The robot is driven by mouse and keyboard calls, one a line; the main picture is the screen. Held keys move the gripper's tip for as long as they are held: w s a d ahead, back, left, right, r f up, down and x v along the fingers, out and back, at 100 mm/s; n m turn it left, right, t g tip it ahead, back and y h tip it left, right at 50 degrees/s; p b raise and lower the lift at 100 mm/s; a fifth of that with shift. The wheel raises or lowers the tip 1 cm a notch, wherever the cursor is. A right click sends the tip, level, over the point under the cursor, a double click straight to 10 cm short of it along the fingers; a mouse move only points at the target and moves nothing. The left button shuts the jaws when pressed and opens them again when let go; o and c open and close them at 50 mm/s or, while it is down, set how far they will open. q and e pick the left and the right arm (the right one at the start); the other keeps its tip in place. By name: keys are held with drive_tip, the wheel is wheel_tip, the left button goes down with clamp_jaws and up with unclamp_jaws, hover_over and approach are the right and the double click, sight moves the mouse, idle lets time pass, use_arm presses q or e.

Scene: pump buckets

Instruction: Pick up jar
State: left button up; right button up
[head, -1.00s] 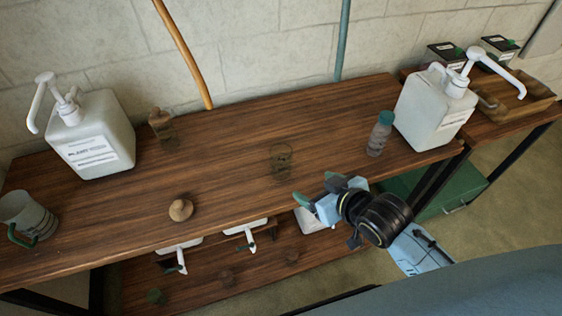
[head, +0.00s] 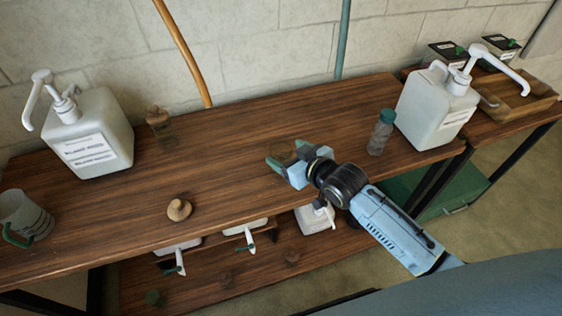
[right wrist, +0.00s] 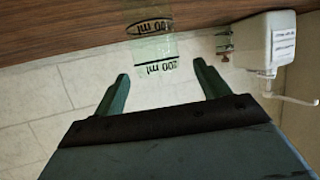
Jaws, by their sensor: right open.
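A clear glass jar (head: 283,151) stands on the wooden bench, partly hidden by my right gripper in the head view. In the right wrist view the jar (right wrist: 152,47), marked in ml, shows upside down just beyond the fingertips, in line with the gap. My right gripper (head: 293,160) is open and empty, with its dark green fingers (right wrist: 160,80) spread on either side of the jar's line. I cannot tell whether the fingers touch it. My left gripper is not in view. A round wooden stopper (head: 179,209) lies on the bench at the left front.
A white pump bucket (head: 88,132) and a small corked jar (head: 161,126) stand at the left. A teal-capped bottle (head: 381,132) and another pump bucket (head: 436,108) stand at the right. A glass mug (head: 25,218) is at the far left. The middle bench is mostly clear.

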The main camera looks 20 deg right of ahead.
sight(275, 146)
drive_tip(key=x, duration=0.4)
drive_tip(key=shift+d+f+b, duration=0.1)
drive_tip(key=shift+f+b, duration=0.05)
drive_tip(key=shift+b, duration=0.2)
drive_tip(key=shift+c, duration=0.3)
drive_tip(key=c, duration=1.6)
